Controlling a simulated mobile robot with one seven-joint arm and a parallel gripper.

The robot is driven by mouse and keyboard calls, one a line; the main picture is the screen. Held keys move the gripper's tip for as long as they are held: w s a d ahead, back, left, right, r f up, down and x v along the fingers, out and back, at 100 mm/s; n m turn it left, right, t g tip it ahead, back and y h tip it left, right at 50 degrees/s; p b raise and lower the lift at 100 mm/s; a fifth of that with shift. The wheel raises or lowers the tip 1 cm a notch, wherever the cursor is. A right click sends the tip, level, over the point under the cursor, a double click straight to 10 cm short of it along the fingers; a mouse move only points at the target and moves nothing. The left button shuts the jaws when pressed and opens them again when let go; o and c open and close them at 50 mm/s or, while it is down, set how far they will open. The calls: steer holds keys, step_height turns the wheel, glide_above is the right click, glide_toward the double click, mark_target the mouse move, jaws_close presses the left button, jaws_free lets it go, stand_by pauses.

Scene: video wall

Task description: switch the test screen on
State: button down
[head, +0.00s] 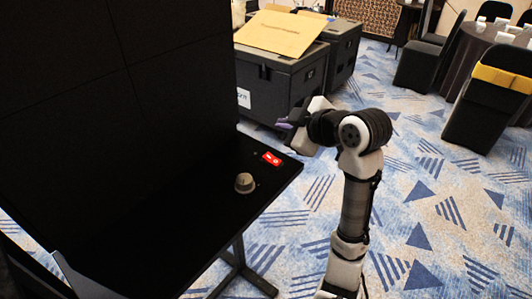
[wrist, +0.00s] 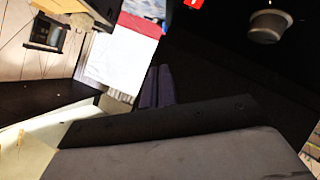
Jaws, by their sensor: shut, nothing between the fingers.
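A red rocker switch (head: 272,158) sits on the black desk top (head: 200,235) near its far right corner. It also shows, cut off, at the top edge of the wrist view (wrist: 194,3). A grey round knob (head: 245,182) stands nearer on the same desk, and appears at the upper right of the wrist view (wrist: 268,25). The large panelled screen (head: 110,90) behind the desk is dark. My gripper (head: 284,124) is shut and empty, beyond the desk's far corner and apart from the switch. Its purple fingers show in the wrist view (wrist: 157,87).
Black cases (head: 285,85) stand behind my gripper, with a tan board (head: 282,33) on top. Black chairs (head: 430,65) and a covered table (head: 478,50) are at the upper right.

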mark_target(273, 161)
steer(key=f+b, duration=0.2)
steer(key=w+a+f+b, duration=0.1)
steer(key=f+b, duration=0.1)
steer(key=f, duration=0.1)
steer(key=a+f+b, duration=0.1)
steer(key=f+b, duration=0.1)
steer(key=f, duration=0.1)
steer(key=shift+w+a+f, duration=0.15)
steer(key=shift+w+f, duration=0.05)
steer(key=shift+w, duration=0.15)
steer(key=shift+f+b, duration=0.1)
steer(key=shift+b, duration=0.25)
stand_by(1.6)
steer(key=shift+a+f, duration=0.1)
steer(key=shift+f, duration=0.15)
steer(key=shift+w+a+f+b, duration=0.1)
steer(key=shift+w+f+b, duration=0.05)
steer(key=shift+f+b, duration=0.35)
stand_by(0.5)
steer(key=shift+r, duration=0.2)
steer(key=shift+s+d+r+p, duration=0.2)
steer(key=shift+r+p, duration=0.35)
steer(key=shift+r, duration=0.15)
